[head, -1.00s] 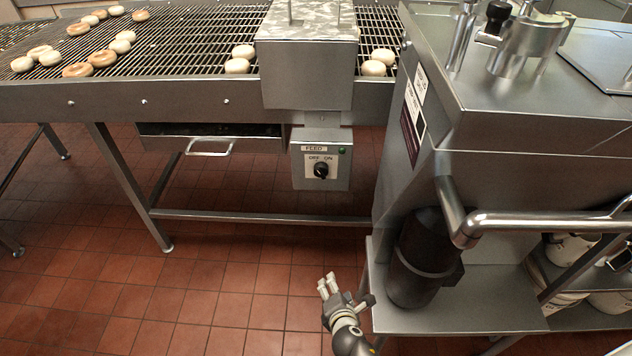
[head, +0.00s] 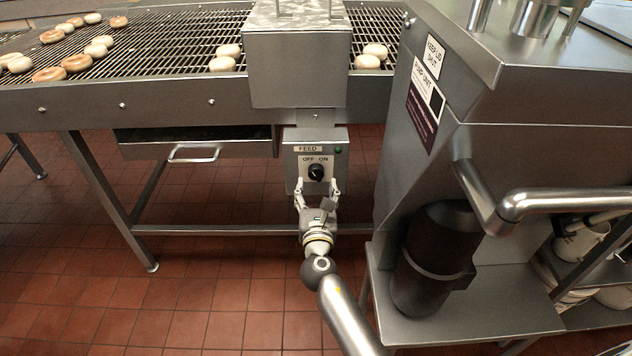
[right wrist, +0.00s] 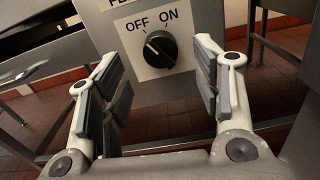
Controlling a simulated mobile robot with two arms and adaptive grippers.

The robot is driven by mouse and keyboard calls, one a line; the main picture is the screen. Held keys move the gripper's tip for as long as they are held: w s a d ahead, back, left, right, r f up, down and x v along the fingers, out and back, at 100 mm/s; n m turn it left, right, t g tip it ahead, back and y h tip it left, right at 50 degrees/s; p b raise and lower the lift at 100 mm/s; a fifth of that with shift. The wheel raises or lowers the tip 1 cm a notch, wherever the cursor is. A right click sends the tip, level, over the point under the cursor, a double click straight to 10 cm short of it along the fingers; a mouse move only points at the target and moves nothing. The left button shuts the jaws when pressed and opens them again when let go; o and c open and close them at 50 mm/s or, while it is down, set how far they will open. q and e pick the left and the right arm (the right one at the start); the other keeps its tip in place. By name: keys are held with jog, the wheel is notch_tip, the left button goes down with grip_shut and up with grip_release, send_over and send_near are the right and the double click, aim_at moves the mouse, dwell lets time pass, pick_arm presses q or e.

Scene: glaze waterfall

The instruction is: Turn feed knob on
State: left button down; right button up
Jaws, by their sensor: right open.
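The black feed knob (head: 316,172) is on a grey control box (head: 293,176) marked FEED, under the conveyor's hood. It also shows in the right wrist view (right wrist: 160,49), below the words OFF and ON. Its white mark points up and left, toward OFF. My right gripper (head: 317,187) is open in front of the box. In the right wrist view its fingers (right wrist: 159,80) stand on either side of the knob, apart from it, with nothing between them. My left gripper is not in view.
The conveyor (head: 180,108) carries several doughnuts above the box. A green light (head: 338,150) sits at the box's upper right. A drawer with a handle (head: 194,154) is to the left. A steel machine with a black motor (head: 432,258) stands close on the right.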

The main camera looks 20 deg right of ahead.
aim_at(316, 177)
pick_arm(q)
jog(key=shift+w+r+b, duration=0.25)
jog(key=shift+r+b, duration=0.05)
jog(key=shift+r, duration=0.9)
pick_arm(e)
jog(key=shift+x, duration=2.05)
jog(key=c, duration=1)
